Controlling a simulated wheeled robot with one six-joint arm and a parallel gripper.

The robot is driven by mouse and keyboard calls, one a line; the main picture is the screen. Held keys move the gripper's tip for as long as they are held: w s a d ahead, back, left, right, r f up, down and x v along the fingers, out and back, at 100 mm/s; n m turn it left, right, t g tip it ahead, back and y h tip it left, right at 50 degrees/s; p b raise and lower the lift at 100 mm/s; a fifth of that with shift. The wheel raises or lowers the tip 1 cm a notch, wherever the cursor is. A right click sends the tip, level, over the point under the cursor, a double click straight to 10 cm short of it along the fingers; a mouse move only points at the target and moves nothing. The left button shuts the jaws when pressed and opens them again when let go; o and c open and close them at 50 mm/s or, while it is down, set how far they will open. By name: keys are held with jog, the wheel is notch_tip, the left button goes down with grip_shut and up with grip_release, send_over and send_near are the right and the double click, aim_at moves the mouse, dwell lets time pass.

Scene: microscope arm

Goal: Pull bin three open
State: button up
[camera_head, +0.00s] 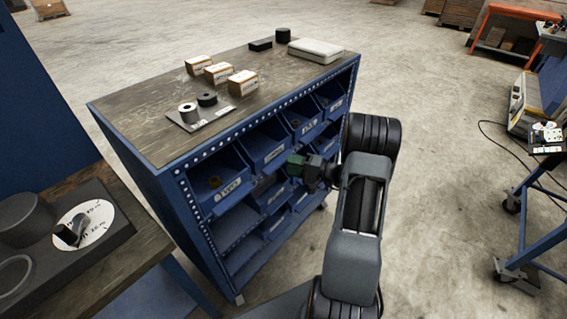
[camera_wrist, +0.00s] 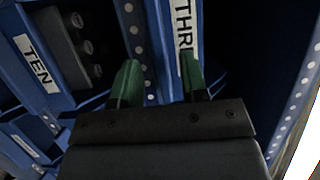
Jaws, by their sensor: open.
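Bin three (camera_wrist: 167,40) shows in the wrist view as a blue front, turned sideways, with a white label whose visible letters read "THR". My gripper (camera_wrist: 160,70) is open, with two green fingertips pointing toward the bins. The right fingertip overlaps the label in the picture; the left one is in front of a dark gap beside a dotted strip. I cannot tell if either touches the bin. In the head view my gripper (camera_head: 297,164) is at the front of the blue bin rack (camera_head: 180,180), and the bin labels there are too small to read surely.
Bin ten (camera_wrist: 38,62), holding dark knobbed parts, is at left in the wrist view. The bench top (camera_head: 150,110) carries several small boxes (camera_head: 242,82), a grey plate (camera_head: 200,116) with cylinders, and a white case (camera_head: 316,50). Open floor (camera_head: 440,210) is to the right.

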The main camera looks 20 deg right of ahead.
aim_at(283, 164)
jog(key=shift+x, duration=1.65)
grip_shut()
